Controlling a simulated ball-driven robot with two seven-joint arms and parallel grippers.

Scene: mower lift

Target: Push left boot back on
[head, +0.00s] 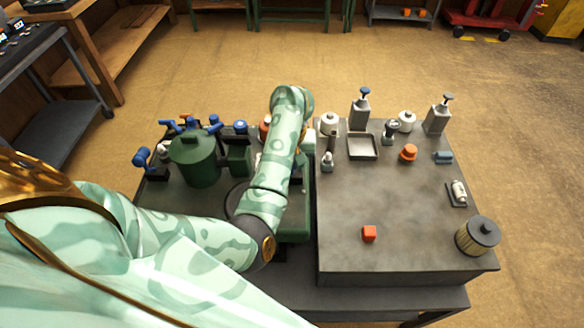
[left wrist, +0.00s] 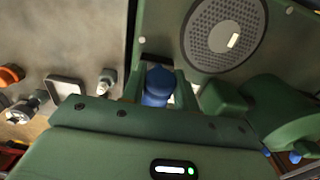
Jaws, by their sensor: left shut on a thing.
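My left gripper (left wrist: 158,82) shows in the left wrist view with its two green fingers on either side of a blue rounded piece (left wrist: 157,86), which looks like the boot. The gripper is shut on it, close beside the green mower housing (left wrist: 275,75). Where the boot's lower end sits, and whether it touches a plug, is hidden. In the head view my left arm reaches over the mower (head: 293,228), and its forearm hides the fingers and the boot. My right gripper is in neither view.
A green canister (head: 195,160) and several blue-handled parts (head: 142,157) stand left of my arm.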

